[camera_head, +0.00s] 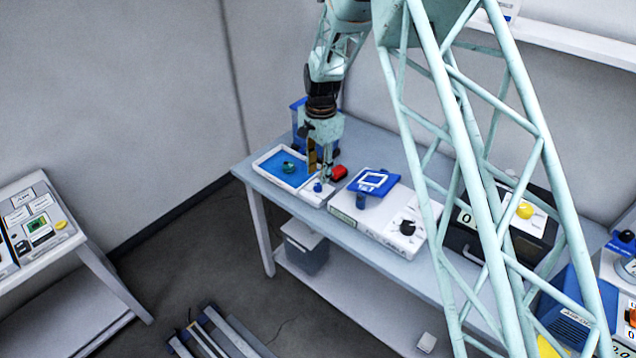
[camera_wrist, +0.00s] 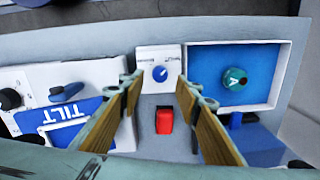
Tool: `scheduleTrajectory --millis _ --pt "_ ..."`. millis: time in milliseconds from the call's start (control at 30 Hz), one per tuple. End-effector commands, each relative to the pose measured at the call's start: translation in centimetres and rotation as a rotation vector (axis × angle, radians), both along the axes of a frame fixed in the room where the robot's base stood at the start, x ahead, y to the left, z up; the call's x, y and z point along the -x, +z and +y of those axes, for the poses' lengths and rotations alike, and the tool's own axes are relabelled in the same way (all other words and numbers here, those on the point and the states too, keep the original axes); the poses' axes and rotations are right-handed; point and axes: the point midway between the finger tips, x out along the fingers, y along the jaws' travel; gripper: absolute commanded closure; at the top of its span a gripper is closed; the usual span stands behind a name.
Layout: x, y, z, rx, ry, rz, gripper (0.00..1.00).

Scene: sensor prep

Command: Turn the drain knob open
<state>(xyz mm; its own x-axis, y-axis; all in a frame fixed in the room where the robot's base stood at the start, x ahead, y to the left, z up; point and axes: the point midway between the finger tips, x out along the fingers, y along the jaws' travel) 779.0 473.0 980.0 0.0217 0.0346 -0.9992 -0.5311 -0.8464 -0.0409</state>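A small white box (camera_wrist: 146,54) carries a round blue knob (camera_wrist: 160,74) with a pale pointer mark; this appears to be the drain knob. Its label is too small to read. In the head view the blue knob (camera_head: 318,187) is at the front corner of the tray. The white tray (camera_wrist: 281,62) beside it has a blue floor and holds a green round piece (camera_wrist: 234,79) marked A. My gripper (camera_wrist: 158,82) is open and empty, its two fingers apart on either side of the knob box in the wrist view. In the head view my gripper (camera_head: 320,168) is low over the table, behind the knob.
A red block (camera_wrist: 165,120) lies between the fingers in the wrist view, close to the knob box. A white device (camera_head: 376,218) with a blue tilt platform (camera_head: 374,181) stands to the right on the table. A black case (camera_head: 487,240) is farther right.

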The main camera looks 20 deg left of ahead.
Motion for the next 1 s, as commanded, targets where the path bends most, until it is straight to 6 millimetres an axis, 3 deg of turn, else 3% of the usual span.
scheduleTrajectory --millis 400,900,1000 --pt "-0.1 -4.3 0.2 0.001 0.000 0.001 0.69" --pt "-0.1 -5.1 0.2 0.000 0.000 0.000 0.69" --pt "-0.1 -5.1 0.2 0.000 0.000 0.000 0.76"
